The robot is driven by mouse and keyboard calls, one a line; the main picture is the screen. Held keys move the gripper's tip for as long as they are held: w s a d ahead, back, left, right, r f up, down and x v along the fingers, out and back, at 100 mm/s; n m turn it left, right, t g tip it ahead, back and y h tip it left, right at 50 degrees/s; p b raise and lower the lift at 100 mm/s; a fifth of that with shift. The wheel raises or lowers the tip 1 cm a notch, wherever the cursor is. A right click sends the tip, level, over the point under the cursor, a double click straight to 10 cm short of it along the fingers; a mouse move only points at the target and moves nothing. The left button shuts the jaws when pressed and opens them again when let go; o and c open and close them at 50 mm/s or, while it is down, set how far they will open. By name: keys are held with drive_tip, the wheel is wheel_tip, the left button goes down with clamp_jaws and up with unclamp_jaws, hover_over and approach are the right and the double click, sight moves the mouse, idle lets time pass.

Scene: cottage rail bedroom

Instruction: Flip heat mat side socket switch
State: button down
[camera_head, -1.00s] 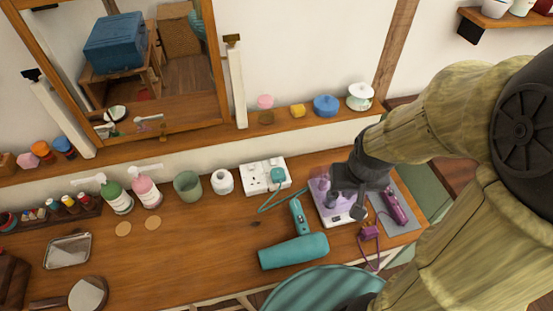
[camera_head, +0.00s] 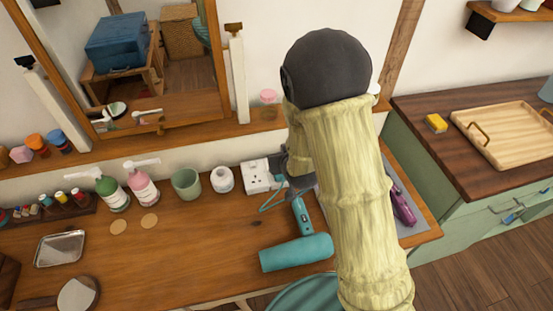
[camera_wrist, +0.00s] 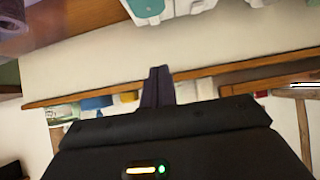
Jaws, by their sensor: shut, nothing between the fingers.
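The white double socket block (camera_head: 257,177) stands at the back of the wooden dressing table, by the wall. Its left half shows; its right half, towards the heat mat, is hidden behind my gripper (camera_head: 298,168). A white block, likely this socket, also shows at the top edge of the wrist view (camera_wrist: 160,8); I cannot make out its switches. My gripper is shut and empty, its dark fingers (camera_wrist: 158,74) together below that block in the picture, apart from it. The grey heat mat (camera_head: 414,222) lies at the right end with a purple straightener (camera_head: 402,203) on it.
A teal hairdryer (camera_head: 296,252) lies in front of the socket, its cord (camera_head: 272,197) near my gripper. A white jar (camera_head: 222,179) and green cup (camera_head: 187,183) stand left. The wall ledge (camera_head: 200,131) runs behind. The table's middle left is clear.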

drive_tip(key=shift+w, duration=0.1)
drive_tip(key=p+x, duration=0.1)
drive_tip(key=x, duration=0.8)
drive_tip(key=shift+w+f+p, duration=0.2)
drive_tip(key=shift+w+p, duration=0.1)
wheel_tip(320, 180, down, 2)
drive_tip(key=shift+w+a+f, duration=0.1)
drive_tip(key=shift+w+f+p, duration=0.15)
drive_tip(key=shift+f+p, duration=0.15)
drive_tip(key=shift+f, duration=0.6)
drive_tip(key=shift+f, duration=0.1)
drive_tip(key=shift+w+f+b, duration=0.1)
drive_tip(key=shift+f+b, duration=0.1)
drive_tip(key=shift+b, duration=0.35)
drive_tip(key=shift+w+a+b, duration=0.1)
drive_tip(key=shift+w+b, duration=0.05)
drive_tip(key=shift+b, duration=0.45)
drive_tip(key=shift+w, duration=0.1)
